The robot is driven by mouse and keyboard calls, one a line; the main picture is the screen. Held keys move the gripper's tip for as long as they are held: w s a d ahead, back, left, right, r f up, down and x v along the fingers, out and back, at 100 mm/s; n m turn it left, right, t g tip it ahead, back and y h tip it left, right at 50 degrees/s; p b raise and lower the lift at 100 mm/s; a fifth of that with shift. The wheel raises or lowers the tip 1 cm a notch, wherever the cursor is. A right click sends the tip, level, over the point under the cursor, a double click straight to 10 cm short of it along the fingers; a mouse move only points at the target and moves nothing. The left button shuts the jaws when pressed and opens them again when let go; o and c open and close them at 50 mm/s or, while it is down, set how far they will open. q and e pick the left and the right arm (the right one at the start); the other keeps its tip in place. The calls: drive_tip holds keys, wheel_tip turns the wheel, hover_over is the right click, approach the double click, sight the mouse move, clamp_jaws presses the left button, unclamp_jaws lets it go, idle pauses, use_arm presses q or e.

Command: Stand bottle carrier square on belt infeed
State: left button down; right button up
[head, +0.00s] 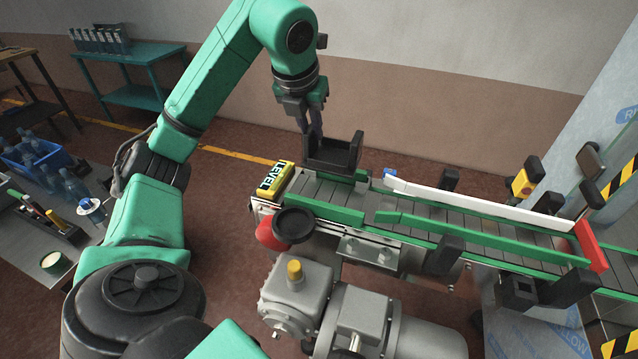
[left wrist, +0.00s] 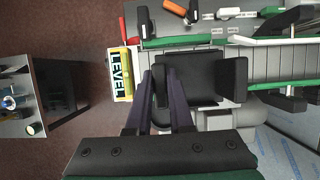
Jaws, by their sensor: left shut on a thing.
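The bottle carrier (head: 333,164) is a black, open tray with upright end walls. It is over the left, infeed end of the slatted belt (head: 310,187) in the head view. My left gripper (head: 317,134) is shut on its left end wall from above. In the left wrist view, the fingers (left wrist: 160,98) straddle that wall, and the carrier floor (left wrist: 191,78) looks empty and roughly in line with the belt. I cannot tell whether its underside touches the slats. My right gripper is not in view.
A yellow LEVEL block (head: 275,178) sits at the belt's left end. A white rail (head: 470,195) and green guide (head: 480,238) line the belt, with a red bar (head: 590,247) farther right. A grey motor (head: 390,325) stands in front. A bench with bottles (head: 70,185) is left.

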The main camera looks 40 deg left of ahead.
sight(312, 151)
use_arm(q)
drive_tip(key=f, duration=0.6)
drive_tip(key=shift+w, duration=0.25)
drive_tip(key=f, duration=0.5)
drive_tip(key=shift+w+f, duration=0.15)
drive_tip(key=shift+w, duration=0.2)
drive_tip(key=shift+s+f, duration=0.1)
drive_tip(key=shift+f, duration=0.25)
drive_tip(key=c, duration=0.8)
unclamp_jaws()
drive_tip(key=shift+r, duration=0.1)
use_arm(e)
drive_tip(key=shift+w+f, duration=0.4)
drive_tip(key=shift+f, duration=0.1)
